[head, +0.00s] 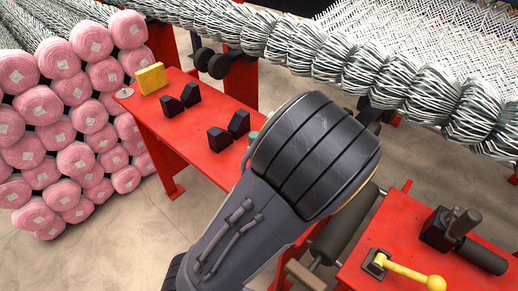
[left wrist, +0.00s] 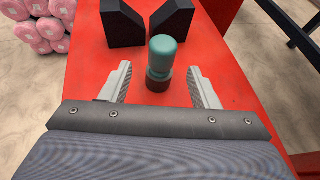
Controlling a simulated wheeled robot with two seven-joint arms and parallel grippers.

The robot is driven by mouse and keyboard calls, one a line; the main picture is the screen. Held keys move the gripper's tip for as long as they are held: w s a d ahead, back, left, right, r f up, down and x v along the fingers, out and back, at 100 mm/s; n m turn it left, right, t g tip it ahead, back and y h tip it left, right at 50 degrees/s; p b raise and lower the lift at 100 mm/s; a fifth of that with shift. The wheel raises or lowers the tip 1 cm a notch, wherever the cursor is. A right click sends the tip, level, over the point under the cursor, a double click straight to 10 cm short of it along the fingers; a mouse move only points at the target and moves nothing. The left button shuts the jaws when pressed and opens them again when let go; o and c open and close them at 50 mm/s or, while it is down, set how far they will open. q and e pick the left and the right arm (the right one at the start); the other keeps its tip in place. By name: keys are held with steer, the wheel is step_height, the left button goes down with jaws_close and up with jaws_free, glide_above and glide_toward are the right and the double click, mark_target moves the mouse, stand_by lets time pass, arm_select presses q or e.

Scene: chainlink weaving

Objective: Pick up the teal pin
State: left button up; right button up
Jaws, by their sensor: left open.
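The teal pin (left wrist: 162,54) stands upright on the red table, with a rounded top and a dark base. In the left wrist view my left gripper (left wrist: 160,70) is open, with one finger on each side of the pin and a visible gap to it on both sides. In the head view only a sliver of the teal pin (head: 253,136) shows beside my dark arm, which hides the left gripper. My right gripper is in neither view.
Black angled blocks (left wrist: 122,24) stand just beyond the pin on the red table (head: 160,118). A yellow block (head: 151,78) sits at its far end. Pink yarn rolls (head: 80,110) are stacked at left. Another red table (head: 385,235) with a yellow-handled lever (head: 410,272) is at right.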

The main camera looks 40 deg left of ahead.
arm_select(q)
steer(key=shift+w+a, duration=0.15)
steer(key=shift+w, duration=0.25)
steer(key=b+x, duration=0.1)
steer(key=x, duration=0.2)
steer(key=b+x, duration=0.1)
steer(key=x, duration=0.2)
steer(key=shift+s+a+f, duration=0.15)
steer(key=shift+a+f, duration=0.05)
steer(key=shift+a, duration=0.05)
steer(key=shift+a+b, duration=0.3)
steer(key=c, duration=1)
steer(key=shift+r, duration=0.1)
steer(key=shift+c, duration=0.2)
